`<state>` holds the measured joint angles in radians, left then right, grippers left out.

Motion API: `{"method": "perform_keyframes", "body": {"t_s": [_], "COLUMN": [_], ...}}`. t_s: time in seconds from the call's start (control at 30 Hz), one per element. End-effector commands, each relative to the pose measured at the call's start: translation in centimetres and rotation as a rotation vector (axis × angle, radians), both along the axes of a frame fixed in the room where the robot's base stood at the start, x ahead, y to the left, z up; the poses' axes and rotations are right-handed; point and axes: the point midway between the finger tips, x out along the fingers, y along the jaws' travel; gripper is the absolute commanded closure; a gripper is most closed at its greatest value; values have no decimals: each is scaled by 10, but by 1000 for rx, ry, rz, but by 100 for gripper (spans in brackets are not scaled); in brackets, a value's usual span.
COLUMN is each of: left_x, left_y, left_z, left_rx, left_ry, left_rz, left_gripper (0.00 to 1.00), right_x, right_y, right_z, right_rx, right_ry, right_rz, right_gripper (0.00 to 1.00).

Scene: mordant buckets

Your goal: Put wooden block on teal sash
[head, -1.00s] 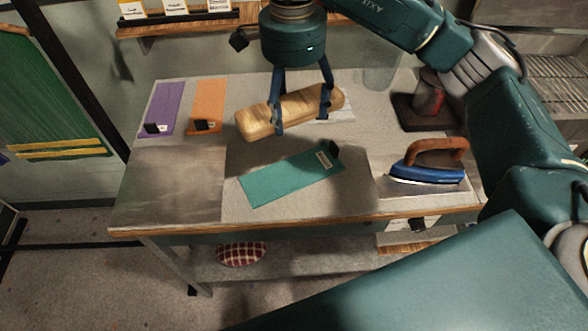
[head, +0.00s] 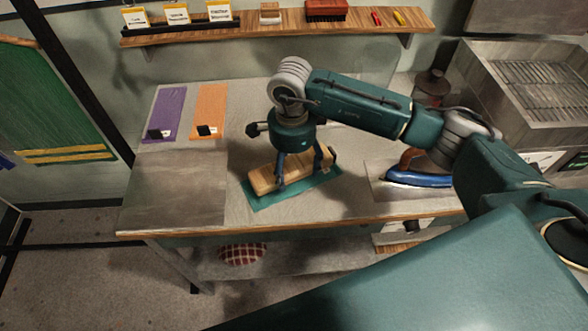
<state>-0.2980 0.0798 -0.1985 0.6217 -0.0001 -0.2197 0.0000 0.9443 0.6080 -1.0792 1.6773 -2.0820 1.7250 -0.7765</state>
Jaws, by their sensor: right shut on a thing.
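The wooden block (head: 263,180) is a long, light-brown piece with rounded edges, lying along the teal sash. The teal sash (head: 262,202) lies flat on the table, and the block covers much of it; a strip shows along its front edge and left end. My right gripper (head: 300,182) points down over the sash with its fingers shut on the block near its middle. I cannot tell whether the block's underside touches the sash. My left gripper is not in view.
A purple sash (head: 168,110) and an orange sash (head: 210,108) lie at the table's back left. A blue iron (head: 418,179) stands to the right, partly behind my right arm. The table's (head: 180,190) front left is clear. A wall shelf (head: 270,24) runs behind.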

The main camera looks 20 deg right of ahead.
Motion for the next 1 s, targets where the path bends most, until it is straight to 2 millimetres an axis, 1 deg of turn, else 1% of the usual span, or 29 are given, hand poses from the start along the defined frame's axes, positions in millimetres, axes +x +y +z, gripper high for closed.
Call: {"method": "perform_keyframes", "body": {"t_s": [0.03,0.13,0.37,0.5,0.53,0.6,0.87,1.0], "left_x": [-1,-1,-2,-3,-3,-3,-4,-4], "left_y": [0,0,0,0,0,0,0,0], "left_z": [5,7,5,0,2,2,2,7], "left_rx": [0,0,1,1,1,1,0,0], "left_ry": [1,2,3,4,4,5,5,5], "left_rz": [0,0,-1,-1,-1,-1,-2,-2], "left_gripper": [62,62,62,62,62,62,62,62], "right_x": [-1,0,0,1,0,0,0,0], "right_y": [0,0,0,0,0,0,0,0], "right_z": [-6,-16,-18,-22,-21,-21,-21,-16], "right_rx": [1,1,0,0,0,0,0,0], "right_ry": [4,0,-2,-2,0,0,0,-1], "right_rz": [-2,1,1,1,1,1,0,0], "right_gripper": [70,70,70,70,22,9,9,9]}}
